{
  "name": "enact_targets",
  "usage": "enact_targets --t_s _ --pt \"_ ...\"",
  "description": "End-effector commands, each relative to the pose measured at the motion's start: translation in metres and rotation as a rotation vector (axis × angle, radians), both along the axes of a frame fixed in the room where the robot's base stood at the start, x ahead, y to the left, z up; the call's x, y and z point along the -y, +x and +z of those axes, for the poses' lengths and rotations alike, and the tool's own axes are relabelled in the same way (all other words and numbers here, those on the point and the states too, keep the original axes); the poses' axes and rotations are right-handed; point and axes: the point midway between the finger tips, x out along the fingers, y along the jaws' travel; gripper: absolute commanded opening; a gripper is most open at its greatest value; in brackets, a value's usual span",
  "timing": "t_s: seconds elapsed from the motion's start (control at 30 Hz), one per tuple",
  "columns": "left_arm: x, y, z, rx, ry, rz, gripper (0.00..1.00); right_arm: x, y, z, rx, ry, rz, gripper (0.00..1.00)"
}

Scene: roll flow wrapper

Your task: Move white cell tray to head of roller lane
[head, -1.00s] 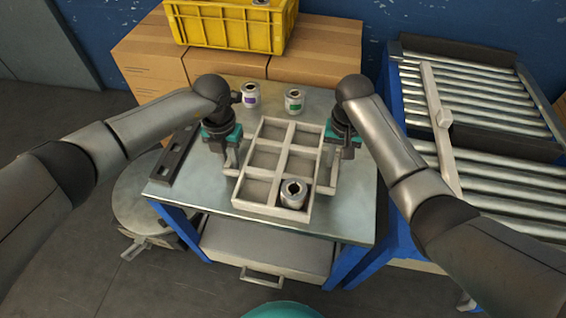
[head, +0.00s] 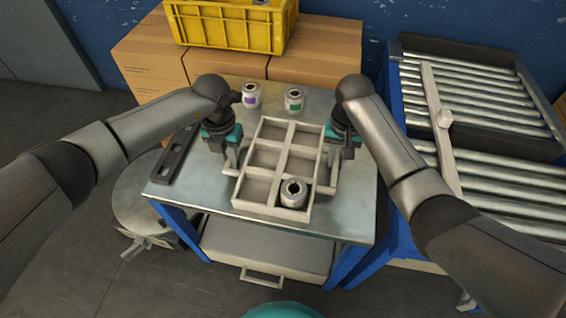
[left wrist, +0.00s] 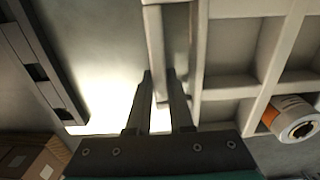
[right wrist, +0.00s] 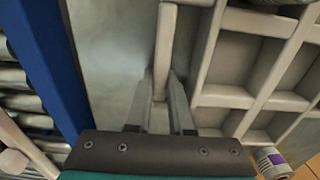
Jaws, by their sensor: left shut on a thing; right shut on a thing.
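The white cell tray (head: 291,150) lies on or just above the steel table; I cannot tell which. It has six compartments and a bar handle on each long side. A can (head: 293,193) sits in its front right compartment; its orange label shows in the left wrist view (left wrist: 292,118). My left gripper (head: 232,167) is shut on the left handle, seen between its fingers in the left wrist view (left wrist: 155,50). My right gripper (head: 332,165) is shut on the right handle, which shows in the right wrist view (right wrist: 164,50). The roller lane (head: 465,95) stands to the right.
A purple-labelled can (head: 250,96) and a green-labelled can (head: 294,100) stand behind the tray on the table (head: 215,190). A black slotted rail (head: 174,155) lies at the left edge. A pale bar (head: 438,125) crosses the rollers. Cardboard boxes and a yellow crate (head: 230,28) are behind.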

Motion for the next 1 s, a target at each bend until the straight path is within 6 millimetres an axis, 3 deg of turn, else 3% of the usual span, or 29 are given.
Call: enact_targets --t_s 0.27,0.8,1.0 --pt "-0.001 0.001 0.007 0.001 0.002 0.002 0.00 0.001 0.001 0.007 0.001 -0.001 -0.001 0.00" --pt "-0.001 0.001 0.047 0.001 0.002 0.002 0.00 0.001 0.000 0.046 0.001 -0.002 -0.001 0.00" --pt "-0.001 0.000 0.051 0.000 0.002 0.002 0.00 0.001 0.000 0.051 0.001 -0.002 -0.001 0.00"
